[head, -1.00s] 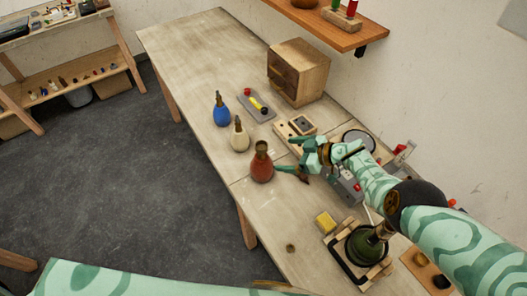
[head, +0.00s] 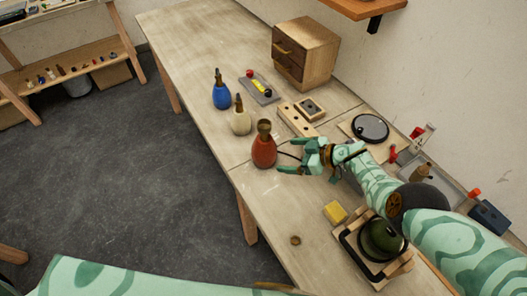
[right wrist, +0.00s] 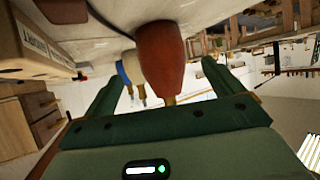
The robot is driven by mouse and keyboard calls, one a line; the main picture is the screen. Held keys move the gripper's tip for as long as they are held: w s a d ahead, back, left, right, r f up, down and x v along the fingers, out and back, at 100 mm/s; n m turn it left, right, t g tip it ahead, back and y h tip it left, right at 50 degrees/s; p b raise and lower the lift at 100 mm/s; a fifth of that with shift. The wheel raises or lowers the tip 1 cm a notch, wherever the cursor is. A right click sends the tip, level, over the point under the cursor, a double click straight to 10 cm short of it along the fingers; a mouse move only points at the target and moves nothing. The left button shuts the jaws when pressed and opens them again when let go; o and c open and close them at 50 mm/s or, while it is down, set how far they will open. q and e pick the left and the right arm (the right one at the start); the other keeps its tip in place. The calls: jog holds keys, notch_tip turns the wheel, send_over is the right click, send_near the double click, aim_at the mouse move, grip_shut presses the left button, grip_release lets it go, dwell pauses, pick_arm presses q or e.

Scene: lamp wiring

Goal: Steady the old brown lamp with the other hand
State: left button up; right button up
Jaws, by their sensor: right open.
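The old lamp is a reddish-brown, bottle-shaped body (head: 264,152) with a dark brass neck, upright on the bench. My right gripper (head: 284,156) is open just to its right, its fingers pointing at the lamp. In the right wrist view the lamp body (right wrist: 160,60) shows between the two spread fingers (right wrist: 163,75), with space on both sides and no visible contact. My left arm crosses the bottom of the head view; its gripper is out of the picture.
A cream lamp (head: 241,121) and a blue lamp (head: 221,95) stand behind it. A wooden drawer box (head: 305,52) is at the back. A yellow block (head: 335,212) and a green lamp (head: 380,238) in a wooden holder are nearer. The bench's left front is mostly clear.

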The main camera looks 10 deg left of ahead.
aim_at(272, 156)
jog(key=b+x, duration=0.7)
jog(key=x, duration=0.1)
jog(key=shift+d+f, duration=0.1)
jog(key=shift+f, duration=0.15)
jog(key=shift+w+a+f+b, duration=0.15)
jog(key=shift+w+a+b, duration=0.1)
jog(key=shift+a+b, duration=0.45)
jog(key=shift+a, duration=0.1)
jog(key=c, duration=0.8)
jog(key=shift+c, duration=0.2)
jog(key=shift+c, duration=0.5)
